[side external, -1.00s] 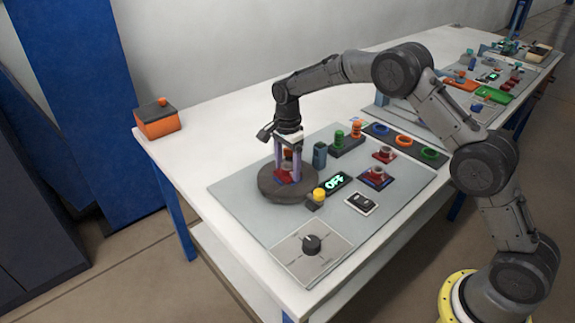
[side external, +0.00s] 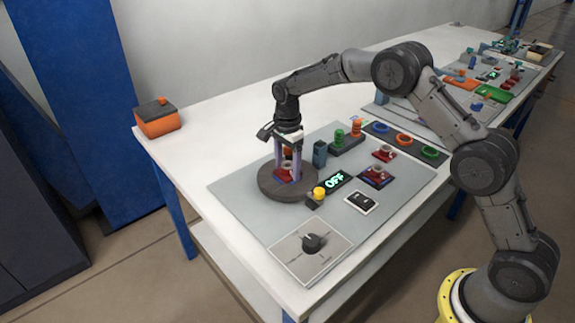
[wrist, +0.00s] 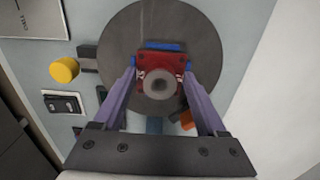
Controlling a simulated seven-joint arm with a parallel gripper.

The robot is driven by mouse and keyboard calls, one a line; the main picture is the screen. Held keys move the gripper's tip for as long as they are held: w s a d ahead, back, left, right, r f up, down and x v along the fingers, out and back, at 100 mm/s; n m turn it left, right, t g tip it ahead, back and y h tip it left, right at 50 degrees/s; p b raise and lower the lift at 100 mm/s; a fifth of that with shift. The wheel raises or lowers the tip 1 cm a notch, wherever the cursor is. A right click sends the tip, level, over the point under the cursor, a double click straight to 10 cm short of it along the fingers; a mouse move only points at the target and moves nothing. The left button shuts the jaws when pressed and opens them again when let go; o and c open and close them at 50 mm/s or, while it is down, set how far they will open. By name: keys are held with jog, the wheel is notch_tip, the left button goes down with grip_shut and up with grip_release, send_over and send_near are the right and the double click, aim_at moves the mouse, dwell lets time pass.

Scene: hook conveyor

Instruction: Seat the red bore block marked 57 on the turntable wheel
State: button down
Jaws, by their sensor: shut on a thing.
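The turntable wheel (side external: 268,188) is a dark grey disc on the grey panel. It also shows in the wrist view (wrist: 118,42). A red bore block (wrist: 160,66) with a grey round bore sits over the wheel, near its middle. It also shows between the fingers in the side view (side external: 284,175). My gripper (wrist: 161,78) points down with its purple fingers either side of the block, shut on it. White marks on the block are too small to read. I cannot tell whether the block's underside rests fully on the wheel. A blue part (wrist: 165,46) shows beside the block.
Near the wheel stand a yellow button (side external: 319,192), a green-lit OFF display (side external: 335,182), a rocker switch (side external: 361,203) and a dark blue-grey cylinder (side external: 320,154). Other red blocks (side external: 376,176) stand to the right. A dial (side external: 312,242) is at the front. An orange box (side external: 157,121) sits at the table's left.

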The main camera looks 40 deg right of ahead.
jog(key=shift+c, duration=0.2)
grip_release()
jog(key=shift+f, duration=0.1)
jog(key=shift+o, duration=0.2)
jog(key=shift+s+f, duration=0.1)
jog(key=shift+r, duration=3.7)
